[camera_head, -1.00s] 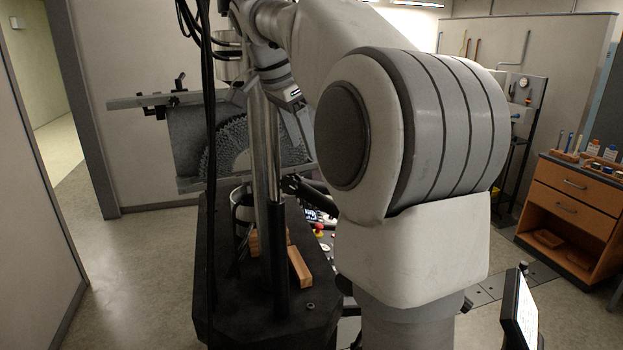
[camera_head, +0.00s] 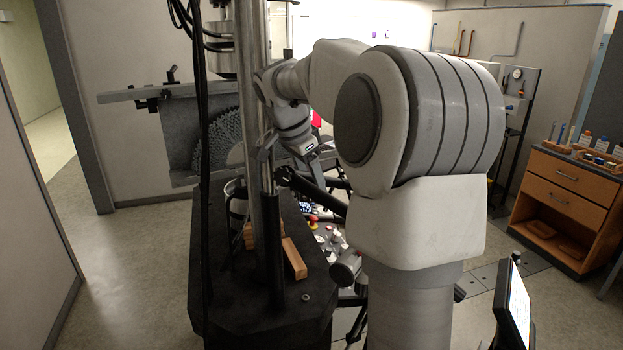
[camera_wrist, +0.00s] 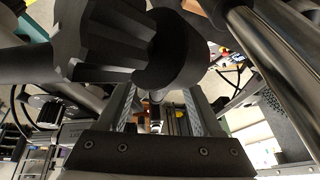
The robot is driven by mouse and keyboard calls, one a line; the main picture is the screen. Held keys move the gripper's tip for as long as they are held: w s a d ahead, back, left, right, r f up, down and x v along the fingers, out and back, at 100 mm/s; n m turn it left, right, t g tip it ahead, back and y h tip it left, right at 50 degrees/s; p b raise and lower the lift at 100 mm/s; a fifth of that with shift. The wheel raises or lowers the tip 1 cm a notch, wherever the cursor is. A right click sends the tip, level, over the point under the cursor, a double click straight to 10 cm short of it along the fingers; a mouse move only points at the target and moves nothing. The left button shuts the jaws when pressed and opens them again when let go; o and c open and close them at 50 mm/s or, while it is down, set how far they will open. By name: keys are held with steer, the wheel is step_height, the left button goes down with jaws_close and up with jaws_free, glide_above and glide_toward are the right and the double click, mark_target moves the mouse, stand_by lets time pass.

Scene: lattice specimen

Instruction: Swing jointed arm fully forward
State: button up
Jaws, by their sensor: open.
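A black jointed arm (camera_head: 315,194) reaches from beside the machine's column down to the right in the head view, toward a control panel with coloured buttons. Its joint end lies close below my wrist, partly hidden. In the wrist view, a large black ribbed knob and round joint (camera_wrist: 168,55), which seem to belong to this arm, fill the top of the picture. My gripper (camera_wrist: 160,92) is open, its two fingers pointing up toward that joint. I cannot tell whether they touch it.
A bright steel column (camera_head: 250,130) stands close left of my wrist and crosses the wrist view's right side. The black machine base (camera_head: 225,305) carries wooden blocks (camera_head: 293,258). A button panel (camera_head: 325,240) lies right of the base. A wooden drawer cabinet (camera_head: 565,205) stands far right.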

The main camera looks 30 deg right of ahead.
jaws_close()
stand_by(1.4)
